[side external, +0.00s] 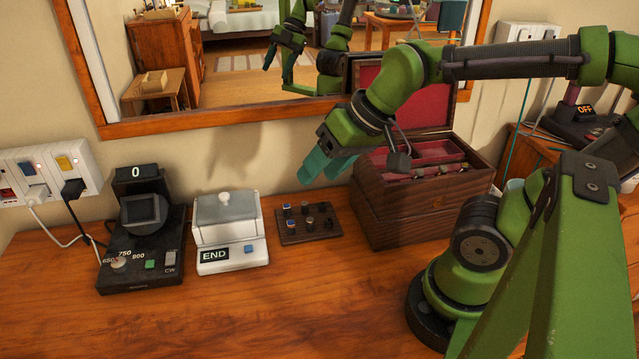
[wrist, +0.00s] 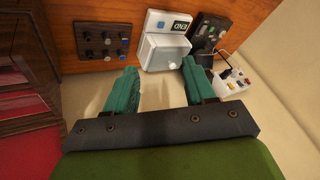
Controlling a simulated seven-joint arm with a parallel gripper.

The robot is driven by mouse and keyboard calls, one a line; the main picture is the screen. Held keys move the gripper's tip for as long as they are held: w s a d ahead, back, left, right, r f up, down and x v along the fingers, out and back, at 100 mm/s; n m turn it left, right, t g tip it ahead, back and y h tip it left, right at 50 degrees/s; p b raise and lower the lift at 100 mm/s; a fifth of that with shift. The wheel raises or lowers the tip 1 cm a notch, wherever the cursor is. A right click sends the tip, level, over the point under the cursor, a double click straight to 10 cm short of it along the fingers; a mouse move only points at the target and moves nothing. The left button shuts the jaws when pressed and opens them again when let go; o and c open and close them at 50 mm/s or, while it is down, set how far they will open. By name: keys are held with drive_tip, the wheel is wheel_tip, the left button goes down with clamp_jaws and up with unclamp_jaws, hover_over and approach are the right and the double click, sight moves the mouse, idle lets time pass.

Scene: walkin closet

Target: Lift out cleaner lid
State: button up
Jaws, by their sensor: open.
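The cleaner (side external: 232,252) is a small white box with an "END" display and a blue button, standing on the wooden table. Its grey lid (side external: 226,211) with a round white knob (side external: 224,197) sits on top. The lid also shows in the wrist view (wrist: 160,52), ahead of and between the fingers, with the knob (wrist: 173,66) facing the camera. My gripper (side external: 323,170) is open and empty. It hangs in the air to the right of the cleaner and higher than it, near the wooden box. In the wrist view its teal fingers (wrist: 158,88) are spread apart.
A black device (side external: 143,240) with a "0" display stands left of the cleaner. A dark tray (side external: 308,223) with several small pieces lies to the right. An open wooden box (side external: 415,205) with red lining stands beyond it. A power strip (side external: 45,170) and mirror are behind. The front table is clear.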

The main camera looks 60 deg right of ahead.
drive_tip(key=w+a+n+g+h, duration=0.1)
drive_tip(key=w+a+n+g, duration=0.15)
drive_tip(key=w, duration=1.15)
drive_tip(key=n+h, duration=0.1)
hover_over(224, 195)
drive_tip(key=s, duration=0.3)
drive_tip(key=shift+t, duration=0.35)
wheel_tip(224, 195, down, 8)
drive_tip(key=shift+f, duration=0.2)
drive_tip(key=shift+x, duration=2.85)
drive_tip(key=shift+w+r, duration=0.15)
drive_tip(key=shift+w, duration=0.05)
clamp_jaws()
